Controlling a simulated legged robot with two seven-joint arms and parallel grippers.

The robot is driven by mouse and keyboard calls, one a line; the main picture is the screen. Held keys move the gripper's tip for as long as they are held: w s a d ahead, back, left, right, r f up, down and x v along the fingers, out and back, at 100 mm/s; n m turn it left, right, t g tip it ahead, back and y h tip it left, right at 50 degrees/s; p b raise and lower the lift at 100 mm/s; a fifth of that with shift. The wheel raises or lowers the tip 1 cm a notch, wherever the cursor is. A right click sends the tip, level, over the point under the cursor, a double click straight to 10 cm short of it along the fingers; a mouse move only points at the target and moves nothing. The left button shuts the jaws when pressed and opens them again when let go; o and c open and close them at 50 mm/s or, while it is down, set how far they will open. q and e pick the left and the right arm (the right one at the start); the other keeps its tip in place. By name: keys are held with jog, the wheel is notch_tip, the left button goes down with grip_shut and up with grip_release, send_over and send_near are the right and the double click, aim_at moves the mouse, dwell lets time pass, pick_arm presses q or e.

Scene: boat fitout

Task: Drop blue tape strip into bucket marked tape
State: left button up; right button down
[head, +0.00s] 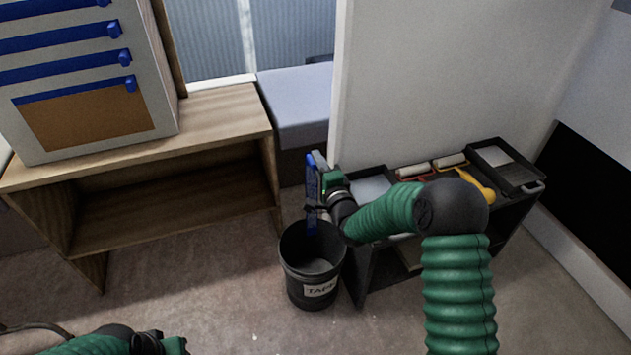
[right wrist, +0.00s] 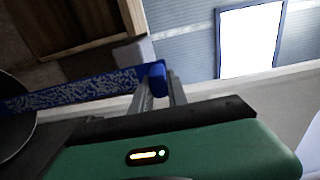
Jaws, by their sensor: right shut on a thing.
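The blue tape strip (head: 312,182) hangs from my right gripper (head: 316,206), over the black bucket (head: 313,272) with a white "TAPE" label. The strip's lower end reaches down to about the bucket's mouth. In the right wrist view, the right gripper (right wrist: 160,92) is shut on the strip (right wrist: 75,92) near its rolled end, and the strip runs left towards the dark bucket rim (right wrist: 18,128). The bucket stands on the floor and looks empty inside. My left gripper (head: 160,344) is only partly in view at the bottom edge; its fingers cannot be made out.
A black cart (head: 375,275) with paint trays (head: 505,165) and rollers stands right of the bucket. A wooden bench (head: 215,110) carries a white cabinet (head: 150,90) edged with blue strips. A white wall (head: 430,80) rises behind the cart. Floor in front is clear.

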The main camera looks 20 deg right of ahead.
notch_tip(320, 180, down, 2)
jog(key=b, duration=0.8)
send_over(314, 223)
jog(key=s, duration=0.4)
jog(key=f, duration=0.8)
jog(key=shift+w+a+f, duration=0.1)
jog(key=shift+w+f, duration=0.1)
jog(key=shift+f, duration=0.2)
jog(key=f+b, duration=1.5)
jog(key=f, duration=0.5)
jog(key=shift+d, duration=0.2)
jog(key=c, duration=0.6)
grip_release()
jog(key=shift+s, duration=0.15)
